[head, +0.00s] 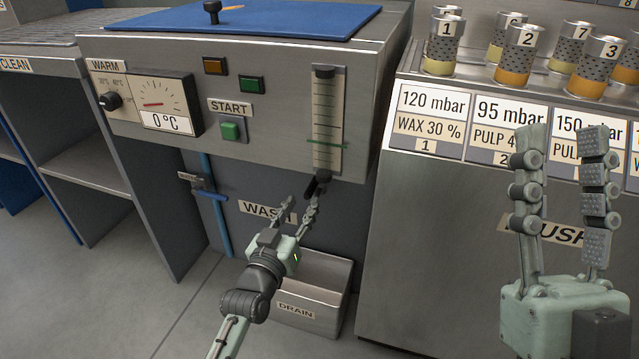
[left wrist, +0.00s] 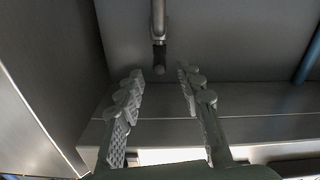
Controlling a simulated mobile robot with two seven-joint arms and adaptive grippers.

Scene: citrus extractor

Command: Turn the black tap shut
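The black tap (head: 323,177) sits under the bottom end of the upright sight gauge on the steel machine. In the left wrist view a dark piece on the end of a metal pipe (left wrist: 159,54), apparently the tap, shows just beyond my fingertips, centred between them. My left gripper (head: 304,198) is open with nothing between its fingers. Its right finger partly overlaps the tap in the head view; I cannot tell whether they touch. It also shows in the left wrist view (left wrist: 162,78). My right gripper (head: 564,140) is open and empty, raised at the right.
A steel drain box (head: 318,297) stands on the floor below my left gripper. A blue pipe (head: 219,210) runs down left of it. The machine's gauge panel (head: 270,140) overhangs above. A cabinet (head: 440,240) with several sample jars stands to the right.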

